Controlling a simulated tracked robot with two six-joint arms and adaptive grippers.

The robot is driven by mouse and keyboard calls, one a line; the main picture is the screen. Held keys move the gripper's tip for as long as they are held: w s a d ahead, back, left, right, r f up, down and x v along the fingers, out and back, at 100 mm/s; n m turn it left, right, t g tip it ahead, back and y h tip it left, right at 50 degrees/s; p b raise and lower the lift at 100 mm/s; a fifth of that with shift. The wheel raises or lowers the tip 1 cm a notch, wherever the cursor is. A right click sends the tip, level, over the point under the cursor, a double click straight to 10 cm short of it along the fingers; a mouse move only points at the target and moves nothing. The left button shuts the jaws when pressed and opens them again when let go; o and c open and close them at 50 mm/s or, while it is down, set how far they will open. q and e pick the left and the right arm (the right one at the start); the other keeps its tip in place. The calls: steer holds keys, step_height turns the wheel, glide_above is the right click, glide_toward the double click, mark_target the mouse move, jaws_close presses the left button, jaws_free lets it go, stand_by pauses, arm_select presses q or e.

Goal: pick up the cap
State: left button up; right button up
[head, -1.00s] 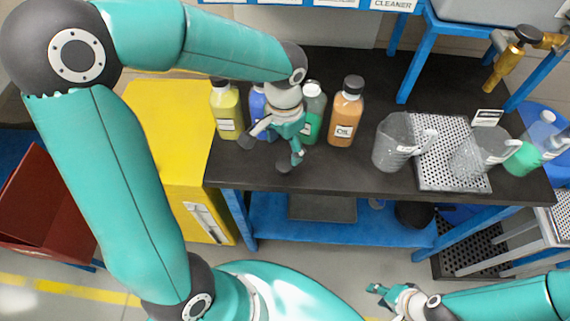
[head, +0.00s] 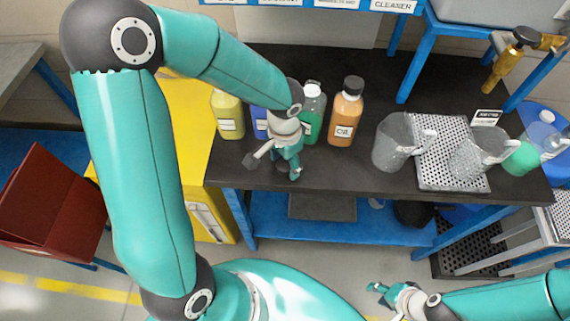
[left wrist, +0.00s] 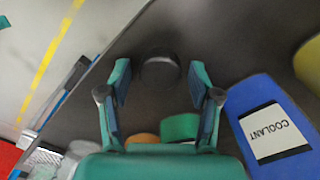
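The cap (left wrist: 159,70) is a dark round disc lying on the black bench top. In the left wrist view it sits between the fingertips, near their far ends, with a gap on each side. My left gripper (left wrist: 160,76) is open and empty above the bench, pointing down. In the head view the left gripper (head: 273,167) is over the bench's front edge area, in front of the bottles. A small dark shape beside its fingers there may be the cap, but I cannot be sure. My right gripper (head: 380,294) is low at the bottom right, apart from the bench, and looks open and empty.
Behind the left gripper stand yellow (head: 228,116), blue (left wrist: 274,130), green (head: 312,112) and orange (head: 346,112) bottles. The blue one is labelled COOLANT. A clear jug (head: 392,142) and a perforated tray (head: 440,172) stand to the right. The bench front between gripper and jug is clear.

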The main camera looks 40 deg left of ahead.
arm_select(q)
steer(key=c, duration=0.5)
steer(key=shift+r, duration=0.15)
